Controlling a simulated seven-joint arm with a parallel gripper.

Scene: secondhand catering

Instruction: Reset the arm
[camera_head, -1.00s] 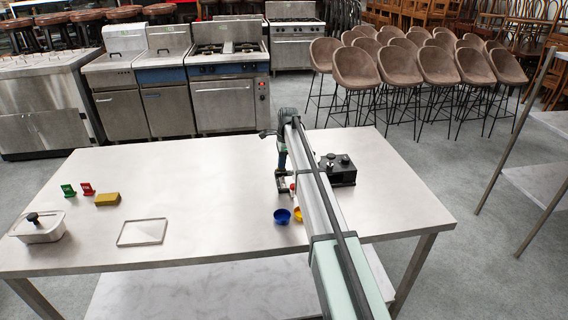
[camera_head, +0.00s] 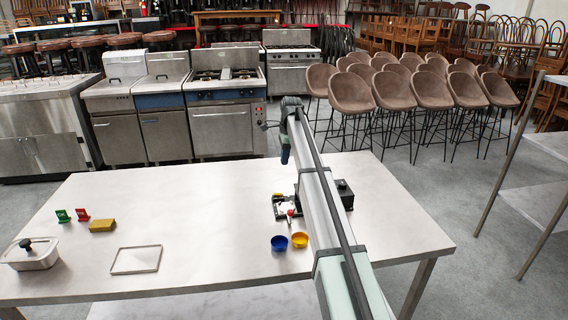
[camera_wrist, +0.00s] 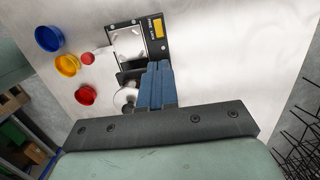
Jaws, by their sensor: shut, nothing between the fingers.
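My arm reaches out over the steel table (camera_head: 200,225) in the head view. My gripper (camera_head: 285,157) hangs at its far end, raised above the table near the back edge. In the wrist view the blue fingers of my gripper (camera_wrist: 158,68) are together with nothing between them. Below it is a black device (camera_wrist: 155,50) with a pale plate and a yellow label. It also shows in the head view (camera_head: 347,192), partly hidden behind my arm.
A blue cup (camera_head: 279,243) and a yellow cup (camera_head: 299,240) stand near the device. A red cup (camera_wrist: 85,95) shows in the wrist view. A lidded steel pan (camera_head: 32,256), a flat tray (camera_head: 122,261) and a yellow block (camera_head: 102,226) are at left. The table's middle is clear.

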